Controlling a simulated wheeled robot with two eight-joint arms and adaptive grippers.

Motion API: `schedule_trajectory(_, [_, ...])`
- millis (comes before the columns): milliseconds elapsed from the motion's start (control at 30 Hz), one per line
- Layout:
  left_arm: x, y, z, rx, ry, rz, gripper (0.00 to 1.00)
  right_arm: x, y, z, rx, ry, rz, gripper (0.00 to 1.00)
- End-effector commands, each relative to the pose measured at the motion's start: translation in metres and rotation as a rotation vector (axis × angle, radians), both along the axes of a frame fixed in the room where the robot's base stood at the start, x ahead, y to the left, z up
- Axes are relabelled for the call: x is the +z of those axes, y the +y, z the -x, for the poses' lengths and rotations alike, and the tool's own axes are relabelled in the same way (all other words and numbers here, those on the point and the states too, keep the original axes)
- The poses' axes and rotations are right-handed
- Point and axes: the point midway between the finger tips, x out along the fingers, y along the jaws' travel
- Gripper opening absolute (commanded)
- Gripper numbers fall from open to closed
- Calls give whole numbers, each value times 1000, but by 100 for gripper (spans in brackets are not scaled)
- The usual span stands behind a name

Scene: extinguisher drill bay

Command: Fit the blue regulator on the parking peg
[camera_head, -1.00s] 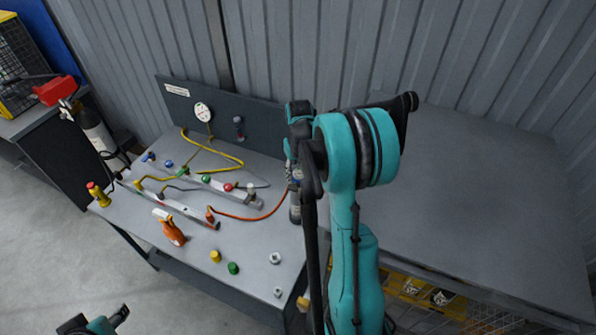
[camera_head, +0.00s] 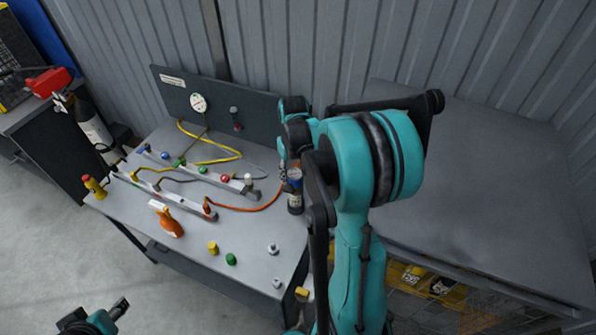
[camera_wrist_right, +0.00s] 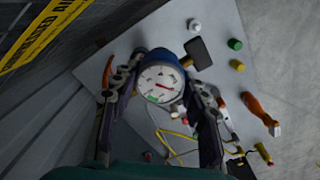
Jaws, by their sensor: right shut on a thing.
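The blue regulator (camera_wrist_right: 150,58) has a round white dial with a red needle, seen face-on in the right wrist view. My right gripper (camera_wrist_right: 158,88) is shut around it, a finger on each side. In the head view the regulator (camera_head: 295,176) is partly hidden by my right gripper (camera_head: 287,168), above the right part of the bench. A dark fitting with a red part (camera_head: 235,118) stands out from the back panel; I cannot tell whether it is the parking peg. My left gripper (camera_head: 98,320) is at the bottom left, away from the bench; its jaw state is unclear.
A white dial (camera_head: 199,103) hangs on the panel. The right-hand table (camera_head: 490,200) is mostly bare.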

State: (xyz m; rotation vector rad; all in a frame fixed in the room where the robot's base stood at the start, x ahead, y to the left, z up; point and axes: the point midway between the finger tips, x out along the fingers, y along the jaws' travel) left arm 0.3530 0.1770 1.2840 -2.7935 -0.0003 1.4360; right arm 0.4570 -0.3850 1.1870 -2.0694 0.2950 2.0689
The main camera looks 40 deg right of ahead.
Motion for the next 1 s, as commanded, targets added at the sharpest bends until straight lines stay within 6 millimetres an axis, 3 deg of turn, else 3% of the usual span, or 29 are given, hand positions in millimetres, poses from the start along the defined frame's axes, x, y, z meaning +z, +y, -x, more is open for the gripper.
schedule_trajectory(33, [-19,0,0,0,0,0,47,-21,8,-1,15,0,0,14])
schedule_trajectory(200, [-66,0,0,0,0,0,47,-79,41,-4,75,0,0,14])
schedule_trajectory(500, [-130,0,0,0,0,0,47,-159,92,-2,169,0,0,14])
schedule_trajectory(700, [-154,0,0,0,0,0,47,-189,111,2,208,0,0,14])
schedule_trajectory(1000, [-164,0,0,0,0,0,47,-203,117,7,232,0,1,14])
